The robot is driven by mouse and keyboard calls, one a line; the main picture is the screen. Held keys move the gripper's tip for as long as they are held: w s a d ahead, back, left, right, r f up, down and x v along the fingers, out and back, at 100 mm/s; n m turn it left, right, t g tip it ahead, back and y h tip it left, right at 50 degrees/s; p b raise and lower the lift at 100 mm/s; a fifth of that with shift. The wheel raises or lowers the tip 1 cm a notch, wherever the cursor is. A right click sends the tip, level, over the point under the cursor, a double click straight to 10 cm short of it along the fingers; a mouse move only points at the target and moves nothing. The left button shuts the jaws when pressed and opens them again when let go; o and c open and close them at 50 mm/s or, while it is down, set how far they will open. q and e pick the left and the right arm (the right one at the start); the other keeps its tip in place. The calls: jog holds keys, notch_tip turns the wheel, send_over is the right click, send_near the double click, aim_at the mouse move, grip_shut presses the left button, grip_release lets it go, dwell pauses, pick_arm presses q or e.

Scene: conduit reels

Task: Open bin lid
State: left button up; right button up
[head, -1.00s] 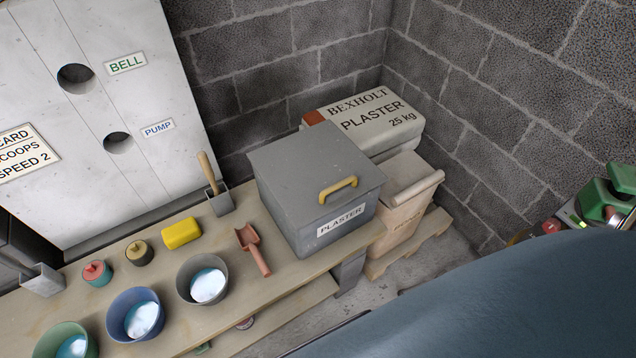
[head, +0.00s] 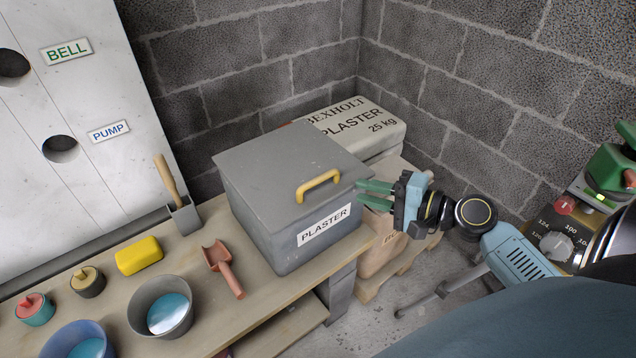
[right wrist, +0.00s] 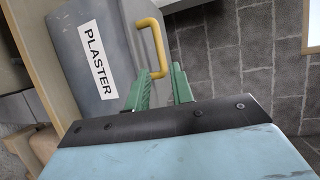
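The grey plaster bin (head: 290,235) stands at the right end of the bench. Its flat grey lid (head: 275,160) is closed, with a yellow handle (head: 319,185) near the front edge. My right gripper (head: 362,195) is to the right of the handle, its green fingers pointing at the bin's right side. In the right wrist view the yellow handle (right wrist: 154,45) lies just beyond the two green fingers (right wrist: 160,88), which are apart with nothing seen between them. The gripper does not appear to hold the handle. My left gripper is not in view.
A red scoop (head: 224,268), a yellow sponge (head: 139,256) and a grey bowl (head: 160,306) sit on the bench left of the bin. Plaster sacks (head: 357,127) are stacked behind it against the block wall. A machine with knobs (head: 565,225) stands at right.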

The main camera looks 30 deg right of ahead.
aim_at(322, 181)
jog(key=x, duration=1.2)
jog(key=shift+w+d+f, duration=0.1)
grip_shut()
